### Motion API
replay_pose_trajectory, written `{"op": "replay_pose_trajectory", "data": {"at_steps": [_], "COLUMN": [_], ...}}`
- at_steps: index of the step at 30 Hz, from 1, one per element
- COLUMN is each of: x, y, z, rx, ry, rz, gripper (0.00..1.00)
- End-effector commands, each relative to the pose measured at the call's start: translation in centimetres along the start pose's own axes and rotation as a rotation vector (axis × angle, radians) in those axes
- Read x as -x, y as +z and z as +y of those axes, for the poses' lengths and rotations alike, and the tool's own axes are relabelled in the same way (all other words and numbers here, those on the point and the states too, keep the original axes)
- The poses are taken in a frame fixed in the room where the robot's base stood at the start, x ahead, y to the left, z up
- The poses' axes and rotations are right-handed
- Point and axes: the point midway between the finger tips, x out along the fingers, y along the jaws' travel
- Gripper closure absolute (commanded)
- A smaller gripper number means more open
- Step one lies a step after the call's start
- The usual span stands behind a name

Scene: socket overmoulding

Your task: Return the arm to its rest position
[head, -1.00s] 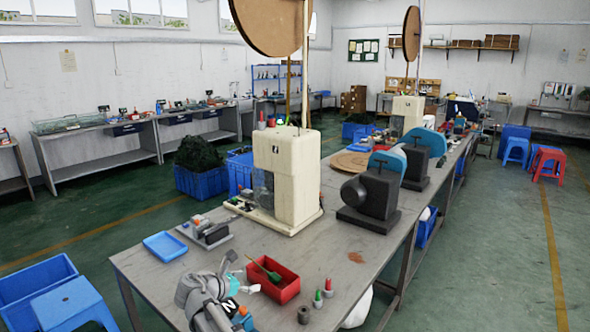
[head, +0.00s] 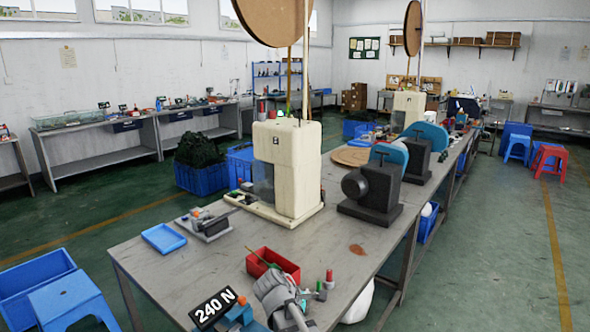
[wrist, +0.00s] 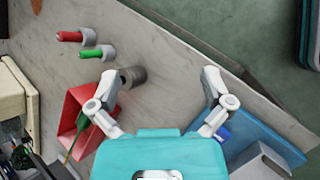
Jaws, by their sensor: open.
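My arm (head: 277,292) stands at the near edge of the workbench in the head view, just in front of the red tray. It hides part of that tray, and its jaws are hard to make out there. In the wrist view my gripper (wrist: 160,76) has its two fingers spread wide apart with nothing held between them. A grey cylinder (wrist: 133,76) shows near the left finger, apart from any grip. The red tray (wrist: 70,110) lies beside the left finger, with a green-handled tool (wrist: 75,138) in it.
A red-topped bottle (head: 329,277) stands right of my arm; a green-topped one shows in the wrist view (wrist: 92,53). A blue tray (head: 164,239), a cream machine (head: 287,170) and a dark motor-like unit (head: 371,190) stand further back.

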Motion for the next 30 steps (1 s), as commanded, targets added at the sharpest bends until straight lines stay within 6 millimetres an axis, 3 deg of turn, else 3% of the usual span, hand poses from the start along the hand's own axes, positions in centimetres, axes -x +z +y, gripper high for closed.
{"op": "replay_pose_trajectory", "data": {"at_steps": [3, 13, 21, 30], "x": [-3.1, -8.3, -10.1, -10.9], "y": [2.1, 6.2, 7.9, 8.9], "z": [-2.6, -8.9, -12.2, -14.3], "rx": [-0.196, -0.738, -1.056, -1.259], "ry": [-0.101, -0.39, -0.574, -0.701], "rz": [0.045, 0.124, 0.139, 0.134], "gripper": [0.0, 0.0, 0.0, 0.0]}}
